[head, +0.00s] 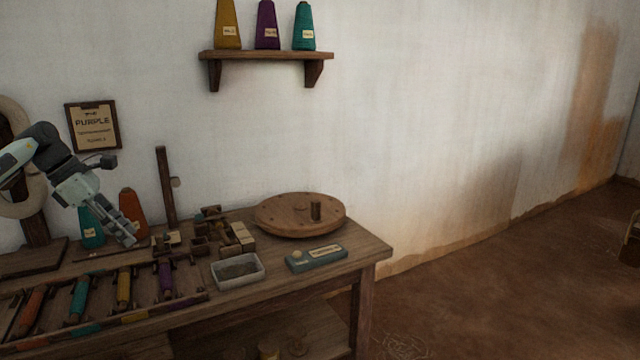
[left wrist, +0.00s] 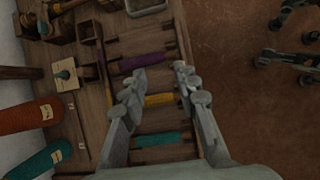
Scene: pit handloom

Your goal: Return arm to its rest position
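My left arm comes in from the left in the head view, and my left gripper (head: 128,236) is above the left part of the workbench, near an orange cone (head: 133,208) and a teal cone (head: 92,228). The left wrist view shows its two fingers (left wrist: 158,80) spread apart with nothing held. The bobbin rack lies beneath; a yellow bobbin (left wrist: 160,100) shows between the fingers, a purple one (left wrist: 146,61) beyond and a teal one (left wrist: 157,140) nearer. My right gripper is not recognisable in either view.
The workbench (head: 372,250) holds a grey tray (head: 238,282), a round wooden disc (head: 285,222) and a teal box (head: 316,258). A wall shelf (head: 265,56) carries three cones. An upright post (head: 166,190) stands behind the rack. Floor (head: 480,275) right of the bench is open.

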